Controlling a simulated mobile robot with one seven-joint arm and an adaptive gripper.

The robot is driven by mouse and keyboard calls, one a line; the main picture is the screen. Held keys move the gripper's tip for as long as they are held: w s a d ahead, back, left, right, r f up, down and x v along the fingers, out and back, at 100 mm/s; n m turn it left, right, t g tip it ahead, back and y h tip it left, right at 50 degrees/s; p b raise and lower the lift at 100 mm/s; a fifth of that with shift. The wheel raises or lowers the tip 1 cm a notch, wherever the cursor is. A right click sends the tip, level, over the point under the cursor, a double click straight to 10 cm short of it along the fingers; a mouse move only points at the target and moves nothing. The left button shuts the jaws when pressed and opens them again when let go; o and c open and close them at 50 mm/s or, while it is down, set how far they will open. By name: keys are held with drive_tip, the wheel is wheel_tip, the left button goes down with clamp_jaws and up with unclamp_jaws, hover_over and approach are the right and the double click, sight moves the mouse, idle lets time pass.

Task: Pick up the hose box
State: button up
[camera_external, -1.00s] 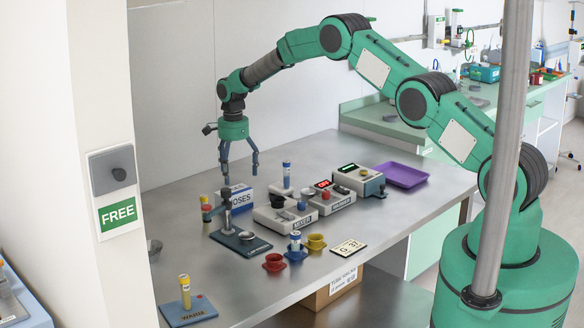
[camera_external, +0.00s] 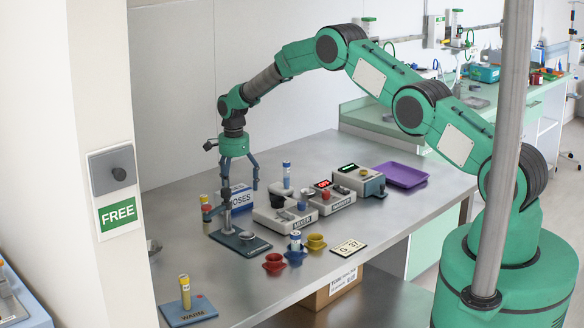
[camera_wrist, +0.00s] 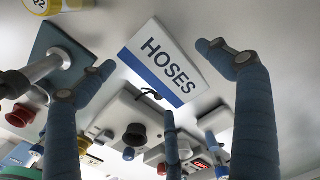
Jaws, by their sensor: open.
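The hose box (camera_external: 241,196) is a white and blue box marked HOSES, standing on the steel table near the back wall, partly hidden behind my gripper in the external view. In the wrist view the hose box (camera_wrist: 163,62) lies between and beyond my fingers, its lettered face showing. My gripper (camera_external: 240,186) points down with its blue fingers spread, at about the box's place in the external view. In the wrist view my open gripper (camera_wrist: 158,85) has fingers at left, right and lower middle. No contact with the box is visible.
A dark stand (camera_external: 240,242) with an upright post is close in front of the box. The mixer (camera_external: 284,218) and a similar unit (camera_external: 332,202) stand to its right. Red (camera_external: 273,262) and yellow (camera_external: 316,242) cups sit nearer.

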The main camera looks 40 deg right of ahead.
sight(236, 192)
drive_tip(key=shift+f, duration=1.8)
drive_tip(key=c, duration=1.3)
